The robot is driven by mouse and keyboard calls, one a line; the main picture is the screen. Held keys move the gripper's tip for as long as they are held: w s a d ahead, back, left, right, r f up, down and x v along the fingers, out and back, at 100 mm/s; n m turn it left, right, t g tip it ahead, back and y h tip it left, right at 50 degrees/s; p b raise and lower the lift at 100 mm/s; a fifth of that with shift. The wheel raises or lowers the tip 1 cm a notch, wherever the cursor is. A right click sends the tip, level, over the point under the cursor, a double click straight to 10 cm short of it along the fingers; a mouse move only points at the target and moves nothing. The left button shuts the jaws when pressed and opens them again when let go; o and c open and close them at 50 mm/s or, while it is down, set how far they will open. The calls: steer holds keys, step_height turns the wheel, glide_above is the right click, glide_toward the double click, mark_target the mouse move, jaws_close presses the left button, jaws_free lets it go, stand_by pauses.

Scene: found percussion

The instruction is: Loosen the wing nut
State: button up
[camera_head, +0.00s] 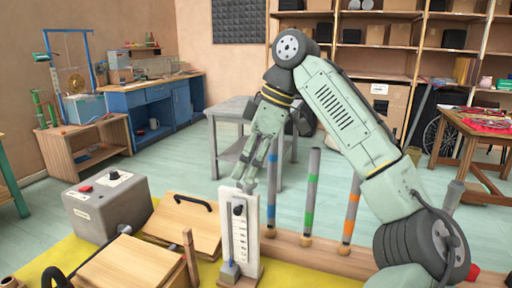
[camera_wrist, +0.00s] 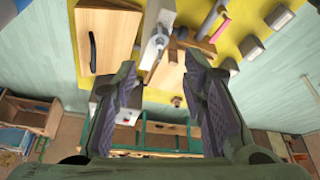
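A white upright stand (camera_head: 225,236) with a slotted, marked face stands on the yellow surface. A small black knob-like part (camera_head: 238,210) near its top looks like the wing nut; its wings are too small to make out. In the wrist view the white stand (camera_wrist: 152,32) shows beyond the fingertips, with a small dark part (camera_wrist: 160,42) on it that may be the same nut. My gripper (camera_head: 250,178) points down just above and behind the stand's top in the head view. In the wrist view its fingers (camera_wrist: 160,65) are wide apart, with nothing held between them.
Wooden boxes with black handles (camera_head: 186,222) and a grey box with a red button (camera_head: 107,203) stand left of the stand. Upright tubes with coloured bands (camera_head: 311,190) stand to its right on a wooden base (camera_head: 335,259). The yellow mat (camera_head: 170,270) has little free room.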

steer(key=shift+x, duration=1.8)
steer(key=shift+c, duration=0.4)
jaws_close()
steer(key=shift+r+p, duration=0.2)
steer(key=shift+p, duration=0.15)
steer(key=shift+r+n+p, duration=0.15)
steer(key=shift+n+p, duration=0.15)
steer(key=shift+p, duration=0.15)
steer(key=shift+n+p, duration=0.3)
steer(key=shift+p, duration=0.25)
steer(key=n+g+p, duration=0.1)
steer(key=n+p, duration=0.1)
steer(key=shift+s+p, duration=0.15)
steer(key=shift+p, duration=0.25)
steer(key=shift+d+n, duration=0.1)
steer(key=shift+n, duration=0.3)
